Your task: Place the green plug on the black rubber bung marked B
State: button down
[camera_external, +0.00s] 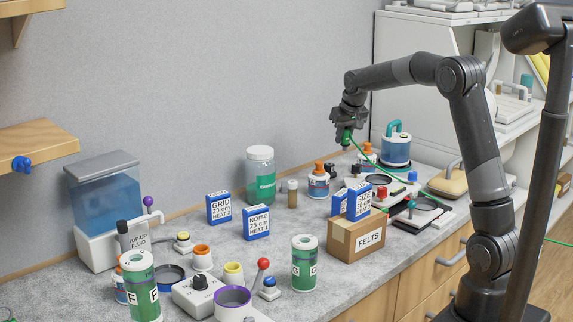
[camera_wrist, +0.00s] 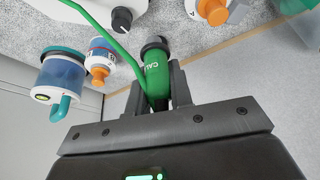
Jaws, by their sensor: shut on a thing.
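My gripper (camera_external: 348,124) is above the back right part of the counter and is shut on the green plug (camera_external: 346,137). In the wrist view the green plug (camera_wrist: 157,76), marked CAL, sits between my gripper's fingers (camera_wrist: 158,92), with a dark round end facing away from me. A green cable runs from it to the right in the external view. I cannot make out a black rubber bung marked B in either view; no letter B is readable.
Orange-topped bottles (camera_external: 319,182), a blue jar with a teal handle (camera_external: 396,150), a FELTS box (camera_external: 357,236) and blue cartons (camera_external: 257,223) crowd the counter. A tall clear jar (camera_external: 261,178) stands behind. The counter's front edge is at lower right.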

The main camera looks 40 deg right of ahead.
jog(key=w+d+r, duration=0.1)
jog(key=w+d, duration=0.2)
jog(key=d, duration=1.1)
send_over(329, 170)
jog(key=w+d, duration=0.2)
notch_tip(329, 170, down, 7)
jog(key=shift+r, duration=0.2)
jog(key=shift+m, duration=0.3)
jog(key=shift+f, duration=2)
jog(key=shift+f, duration=0.1)
jog(key=shift+f, duration=0.15)
jog(key=c, duration=1.3)
grip_release()
